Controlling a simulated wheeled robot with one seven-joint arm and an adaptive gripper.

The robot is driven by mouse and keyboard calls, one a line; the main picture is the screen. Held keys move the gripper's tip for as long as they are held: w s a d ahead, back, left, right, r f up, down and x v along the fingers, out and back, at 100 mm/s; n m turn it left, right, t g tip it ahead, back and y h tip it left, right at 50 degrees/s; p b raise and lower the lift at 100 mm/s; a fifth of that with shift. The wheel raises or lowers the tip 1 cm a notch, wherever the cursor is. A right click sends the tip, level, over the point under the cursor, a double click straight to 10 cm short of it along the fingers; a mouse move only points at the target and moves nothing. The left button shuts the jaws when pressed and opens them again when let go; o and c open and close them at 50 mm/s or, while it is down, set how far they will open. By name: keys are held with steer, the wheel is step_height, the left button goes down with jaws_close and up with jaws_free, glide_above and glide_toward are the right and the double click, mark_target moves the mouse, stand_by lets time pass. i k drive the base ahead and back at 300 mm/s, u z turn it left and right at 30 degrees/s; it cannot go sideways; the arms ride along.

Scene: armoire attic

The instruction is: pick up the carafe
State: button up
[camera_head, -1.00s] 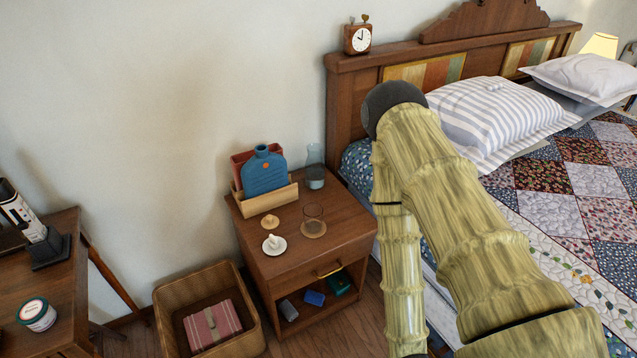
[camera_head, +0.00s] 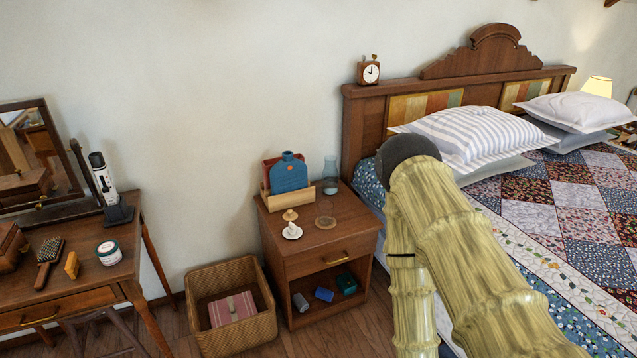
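The carafe (camera_head: 330,176) is clear bluish glass with what looks like water in its lower part. It stands upright at the back right corner of the wooden nightstand (camera_head: 345,226), near the wall and the bed. My arm reaches in from the lower right, in front of the bed and to the right of the nightstand. My gripper does not show in the picture, so I cannot see its fingers or how near it is to the carafe.
A wicker basket (camera_head: 268,328) stands on the floor beside the nightstand.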

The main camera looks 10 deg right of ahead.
mark_target(329, 173)
steer(key=u, duration=0.45)
steer(key=i, duration=1.35)
steer(key=z, duration=0.45)
